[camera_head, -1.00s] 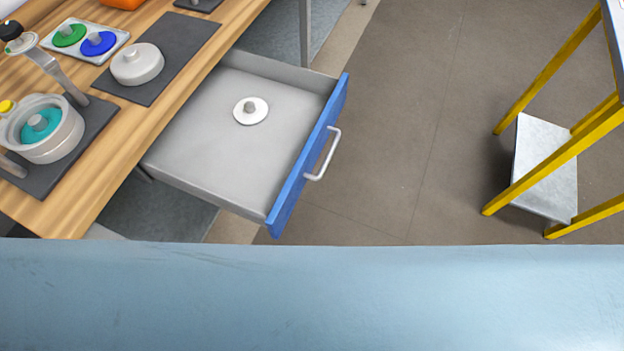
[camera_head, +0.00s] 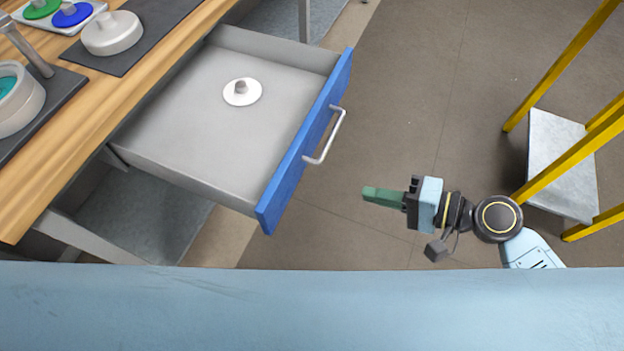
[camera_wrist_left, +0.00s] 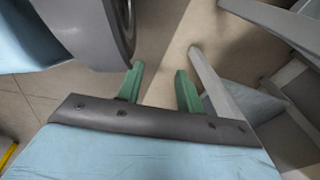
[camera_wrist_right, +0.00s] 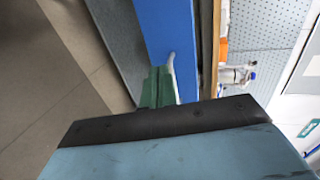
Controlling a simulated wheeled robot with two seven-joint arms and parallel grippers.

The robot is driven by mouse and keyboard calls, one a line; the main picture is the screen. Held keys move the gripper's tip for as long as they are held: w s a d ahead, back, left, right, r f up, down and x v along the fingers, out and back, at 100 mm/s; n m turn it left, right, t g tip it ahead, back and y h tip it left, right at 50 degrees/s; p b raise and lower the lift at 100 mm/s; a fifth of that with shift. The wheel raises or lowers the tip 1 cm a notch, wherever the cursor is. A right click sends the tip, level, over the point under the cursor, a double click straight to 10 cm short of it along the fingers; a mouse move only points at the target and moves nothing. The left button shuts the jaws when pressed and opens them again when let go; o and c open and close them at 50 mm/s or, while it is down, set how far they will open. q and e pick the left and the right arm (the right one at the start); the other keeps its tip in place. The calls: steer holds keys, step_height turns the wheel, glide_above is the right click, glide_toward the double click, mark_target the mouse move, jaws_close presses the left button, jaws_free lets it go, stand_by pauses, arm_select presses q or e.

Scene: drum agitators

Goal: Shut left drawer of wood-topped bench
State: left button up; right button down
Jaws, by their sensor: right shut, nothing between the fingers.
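The drawer (camera_head: 190,150) of the wood-topped bench (camera_head: 75,125) stands pulled out in the head view. Its blue front (camera_head: 305,140) carries a pale bar handle (camera_head: 325,137). A white disc with a grey knob (camera_head: 242,91) lies inside. My right gripper (camera_head: 370,194) is shut and empty, to the right of the blue front and apart from it. In the right wrist view, its green fingers (camera_wrist_right: 158,84) appear beside the handle (camera_wrist_right: 172,66) and the blue front (camera_wrist_right: 167,30). My left gripper (camera_wrist_left: 160,78) is open and empty in the left wrist view only.
A yellow-legged stand with a grey lower shelf (camera_head: 562,165) is at the right, close to my right arm. The floor (camera_head: 430,100) between drawer and stand is clear. The bench top holds a white lidded dish (camera_head: 112,33) and a pot (camera_head: 15,100).

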mark_target(295, 175)
steer(key=x, duration=0.8)
steer(key=r+x, duration=0.1)
steer(key=x, duration=0.4)
steer(key=shift+w, duration=0.15)
arm_select(q)
steer(key=shift+w+d+r, duration=0.1)
steer(key=shift+w+r, duration=0.15)
steer(key=shift+w, duration=0.5)
arm_select(e)
steer(key=shift+w+a, duration=0.1)
steer(key=shift+a, duration=0.2)
